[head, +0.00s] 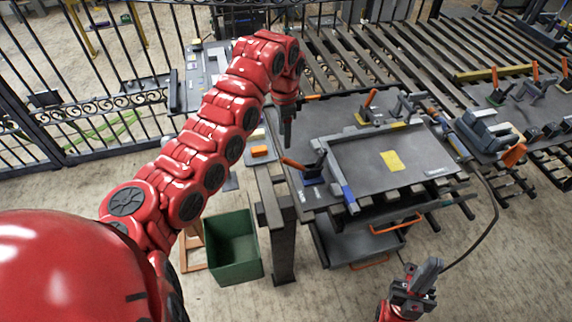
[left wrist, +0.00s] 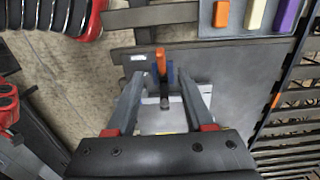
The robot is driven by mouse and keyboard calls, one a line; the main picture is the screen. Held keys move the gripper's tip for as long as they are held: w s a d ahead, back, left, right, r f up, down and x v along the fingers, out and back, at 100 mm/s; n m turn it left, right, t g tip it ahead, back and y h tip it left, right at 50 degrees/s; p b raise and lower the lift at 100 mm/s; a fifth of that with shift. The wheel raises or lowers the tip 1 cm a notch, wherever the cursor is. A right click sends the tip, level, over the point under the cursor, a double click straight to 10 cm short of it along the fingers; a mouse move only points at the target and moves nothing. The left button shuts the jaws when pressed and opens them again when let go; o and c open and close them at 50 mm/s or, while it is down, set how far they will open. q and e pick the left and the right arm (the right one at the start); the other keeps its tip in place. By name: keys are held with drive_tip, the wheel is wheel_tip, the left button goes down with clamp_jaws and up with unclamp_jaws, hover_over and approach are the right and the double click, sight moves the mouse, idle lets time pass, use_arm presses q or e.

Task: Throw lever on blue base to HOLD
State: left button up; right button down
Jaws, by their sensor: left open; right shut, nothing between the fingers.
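The lever on the blue base (head: 314,177) stands at the left edge of the grey worktable, its orange handle (head: 293,162) leaning left. In the left wrist view the orange handle (left wrist: 161,62) and part of the blue base (left wrist: 170,74) show beyond and between the fingers. My left gripper (head: 287,138) points down above and slightly left of the lever; it is open (left wrist: 159,78) with nothing held. I cannot tell any contact with the lever. No HOLD label is readable. My right gripper (head: 418,278) is shut and empty at the bottom right, away from the lever.
Another orange-handled lever (head: 370,98) stands on a yellow base at the table's back. A raised grey frame (head: 345,190) lies right of the blue base. A green bin (head: 233,247) is on the floor below. A black fence (head: 85,80) runs behind left.

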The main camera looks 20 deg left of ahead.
sight(286, 158)
use_arm(q)
wheel_tip(286, 158, down, 14)
drive_tip(key=p, duration=0.4)
drive_tip(key=shift+w+d+r, duration=0.1)
drive_tip(key=shift+d+r, duration=0.05)
drive_tip(key=shift+r, duration=0.05)
drive_tip(key=shift+f, duration=0.45)
clamp_jaws()
idle(0.7)
